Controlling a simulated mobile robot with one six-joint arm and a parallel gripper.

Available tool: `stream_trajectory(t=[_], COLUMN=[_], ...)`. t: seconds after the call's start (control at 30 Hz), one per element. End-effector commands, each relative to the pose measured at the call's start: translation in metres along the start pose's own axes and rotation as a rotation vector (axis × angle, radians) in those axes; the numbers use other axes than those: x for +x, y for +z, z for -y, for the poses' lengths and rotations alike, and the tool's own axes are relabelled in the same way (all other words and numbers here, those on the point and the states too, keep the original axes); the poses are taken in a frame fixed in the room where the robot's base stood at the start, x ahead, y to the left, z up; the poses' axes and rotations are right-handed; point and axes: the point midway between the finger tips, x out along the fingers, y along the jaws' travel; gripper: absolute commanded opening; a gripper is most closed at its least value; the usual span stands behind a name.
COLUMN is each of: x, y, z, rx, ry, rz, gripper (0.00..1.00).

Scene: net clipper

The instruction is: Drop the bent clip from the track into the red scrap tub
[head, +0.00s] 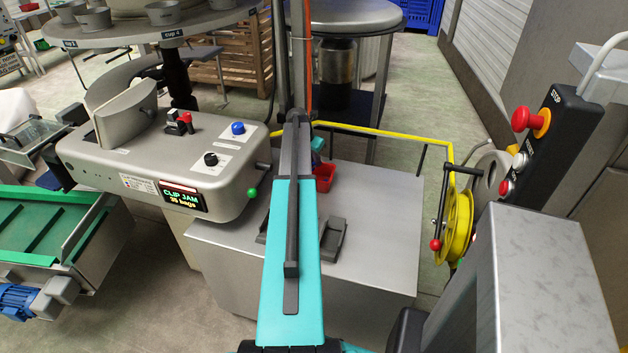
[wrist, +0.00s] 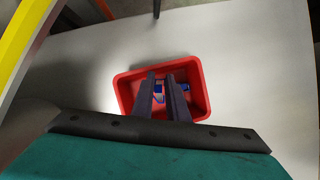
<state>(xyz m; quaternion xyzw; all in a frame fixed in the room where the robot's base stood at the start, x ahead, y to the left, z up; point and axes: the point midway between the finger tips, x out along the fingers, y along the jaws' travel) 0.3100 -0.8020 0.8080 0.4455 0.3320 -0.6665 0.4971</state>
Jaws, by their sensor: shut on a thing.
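The red scrap tub (wrist: 199,72) lies in the middle of the wrist view, on a pale metal top. In the head view the red tub (head: 326,172) shows only partly, beside my arm. My gripper (wrist: 163,78) is over the tub, its two dark fingers close together and reaching across the opening. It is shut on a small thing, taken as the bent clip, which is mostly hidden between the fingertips. Small blue pieces show between and beside the fingers, within the tub's outline. I cannot tell the fingertips' height above the tub floor. The track is not clearly visible.
The clipper machine (head: 150,165) with a "CLIP JAM" display (head: 181,197) stands left of my arm. A dark grey bracket (head: 334,238) sits on the metal cabinet top (head: 385,215). A yellow reel (head: 457,228) and a stop-button box (head: 535,140) stand to the right.

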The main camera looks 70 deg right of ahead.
Motion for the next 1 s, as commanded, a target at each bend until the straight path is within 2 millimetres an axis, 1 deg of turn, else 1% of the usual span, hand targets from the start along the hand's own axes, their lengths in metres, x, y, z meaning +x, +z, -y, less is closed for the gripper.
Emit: stream_trajectory(t=[0.03,0.13,0.47,0.63,0.77,1.0], x=[0.000,0.000,-0.001,-0.007,-0.017,-0.046], y=[0.000,0.000,0.000,0.000,0.000,-0.001], z=[0.000,0.000,0.001,0.001,0.000,0.001], rx=[0.000,0.000,0.001,0.001,0.000,0.001], ry=[0.000,0.000,0.000,0.000,0.001,0.001], rz=[0.000,0.000,0.000,0.000,0.002,0.001], gripper=[0.18,0.35,0.35,0.35,0.35,0.35])
